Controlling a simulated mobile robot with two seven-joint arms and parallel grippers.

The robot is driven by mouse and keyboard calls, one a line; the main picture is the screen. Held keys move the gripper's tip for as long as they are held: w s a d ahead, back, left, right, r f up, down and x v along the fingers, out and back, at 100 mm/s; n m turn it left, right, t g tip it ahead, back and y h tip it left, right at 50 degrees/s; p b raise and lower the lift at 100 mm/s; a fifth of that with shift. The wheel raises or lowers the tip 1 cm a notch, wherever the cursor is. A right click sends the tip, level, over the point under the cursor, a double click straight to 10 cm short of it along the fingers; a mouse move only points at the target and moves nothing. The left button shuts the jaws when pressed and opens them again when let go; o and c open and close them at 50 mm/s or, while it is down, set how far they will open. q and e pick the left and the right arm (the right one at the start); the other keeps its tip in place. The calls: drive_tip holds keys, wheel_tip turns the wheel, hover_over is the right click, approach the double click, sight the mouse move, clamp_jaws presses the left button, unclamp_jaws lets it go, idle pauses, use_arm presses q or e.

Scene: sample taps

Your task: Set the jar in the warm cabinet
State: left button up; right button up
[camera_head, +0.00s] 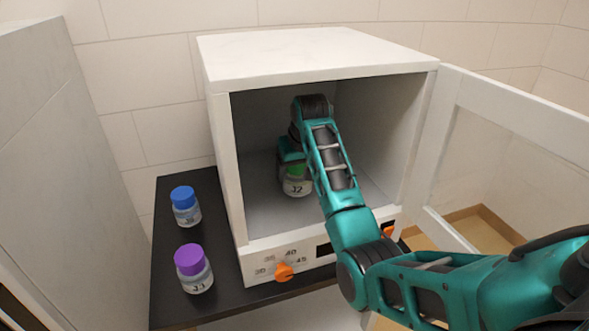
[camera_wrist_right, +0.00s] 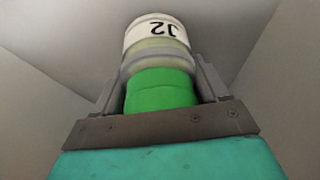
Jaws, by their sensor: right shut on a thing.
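The warm cabinet (camera_head: 318,49) is a white box with its door (camera_head: 512,110) swung open to the right. My right arm reaches inside it. My right gripper (camera_head: 291,172) is shut on a jar with a green lid and a white label reading J2 (camera_head: 297,187). The jar is inside the cabinet, over its floor; I cannot tell whether it touches the floor. In the right wrist view the jar's green lid (camera_wrist_right: 160,90) sits between the two fingers (camera_wrist_right: 161,95), with the label beyond. My left gripper is not in view.
A blue-lidded jar (camera_head: 185,207) and a purple-lidded jar (camera_head: 194,269) stand on the black table (camera_head: 170,240) left of the cabinet. An orange knob (camera_head: 284,271) is on the cabinet's front panel. The cabinet's side walls stand close around my arm.

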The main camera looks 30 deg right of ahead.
drive_tip(key=shift+f, duration=0.65)
drive_tip(key=shift+w+d+f, duration=0.1)
drive_tip(key=shift+w+f, duration=0.1)
drive_tip(key=shift+s+r, duration=0.1)
drive_tip(key=shift+r, duration=0.05)
drive_tip(key=o, duration=0.7)
drive_tip(key=shift+f, duration=0.25)
drive_tip(key=o, duration=0.5)
drive_tip(key=shift+c, duration=0.2)
drive_tip(key=shift+r, duration=0.1)
